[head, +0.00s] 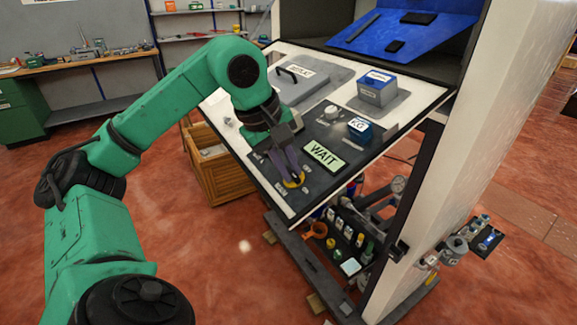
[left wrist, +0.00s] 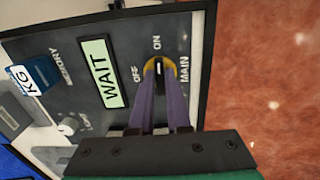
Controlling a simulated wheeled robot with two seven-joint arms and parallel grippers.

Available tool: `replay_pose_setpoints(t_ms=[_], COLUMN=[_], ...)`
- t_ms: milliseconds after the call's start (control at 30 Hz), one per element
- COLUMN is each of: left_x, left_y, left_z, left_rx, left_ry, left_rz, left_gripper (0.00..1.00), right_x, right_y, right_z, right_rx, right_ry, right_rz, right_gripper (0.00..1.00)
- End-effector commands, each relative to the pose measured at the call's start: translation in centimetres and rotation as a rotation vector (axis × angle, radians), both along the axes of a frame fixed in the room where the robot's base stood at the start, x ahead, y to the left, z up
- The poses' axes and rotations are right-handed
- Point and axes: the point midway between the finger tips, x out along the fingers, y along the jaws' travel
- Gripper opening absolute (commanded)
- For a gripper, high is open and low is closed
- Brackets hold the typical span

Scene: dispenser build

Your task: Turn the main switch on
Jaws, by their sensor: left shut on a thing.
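The main switch (head: 299,182) is a dark knob on a yellow ring near the front corner of the dark control panel (head: 315,178). It also shows in the left wrist view (left wrist: 159,68), with the words OFF, ON and MAIN around it. My left gripper (head: 290,177) is shut on the knob, with a purple finger on each side, as the left wrist view also shows (left wrist: 159,72). The knob's white mark seems to lie along the line toward ON. The fingers hide part of the knob. A green sign (head: 324,155) reads WAIT. My right gripper is not in view.
A blue KG box (head: 359,130), a small round knob (head: 331,112) and a grey lidded box (head: 378,87) sit further along the console. A wooden crate (head: 222,177) stands on the floor beside it. Pipes and gauges hang below.

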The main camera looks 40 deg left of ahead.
Motion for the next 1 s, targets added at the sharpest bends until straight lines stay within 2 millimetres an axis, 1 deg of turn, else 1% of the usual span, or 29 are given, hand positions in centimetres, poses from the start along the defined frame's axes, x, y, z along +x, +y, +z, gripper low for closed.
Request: replay_pose_setpoints(t_ms=[33,433,467,500,533,800,867,967,1000], left_x=[0.1,0.1,0.1,0.1,0.1,0.0,0.0,-0.4,-0.7], left_y=[0.0,0.0,0.0,0.0,0.0,0.0,0.0,0.1,0.2], left_z=[0.2,0.2,0.2,0.2,0.2,0.1,0.3,1.6,2.4], left_rx=[0.001,0.004,0.004,0.004,0.004,0.004,0.004,0.004,0.003], left_ry=[-0.008,-0.009,-0.009,-0.009,-0.008,-0.003,-0.004,-0.005,-0.008], left_rz=[-0.004,-0.010,-0.010,-0.009,-0.009,-0.010,-0.010,-0.010,-0.010], left_gripper=[0.00,0.00,0.22,0.38,0.45,0.45,0.45,0.45,0.45], right_x=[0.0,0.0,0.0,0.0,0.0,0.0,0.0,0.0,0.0], right_y=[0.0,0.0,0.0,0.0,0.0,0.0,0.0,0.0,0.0], right_z=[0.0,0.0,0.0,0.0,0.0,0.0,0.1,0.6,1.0], right_rx=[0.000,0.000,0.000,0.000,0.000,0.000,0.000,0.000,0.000], right_ry=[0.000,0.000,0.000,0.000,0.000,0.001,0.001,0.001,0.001], right_rz=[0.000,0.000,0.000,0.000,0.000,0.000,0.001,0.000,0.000], right_gripper=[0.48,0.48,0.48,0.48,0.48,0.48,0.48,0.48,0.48])
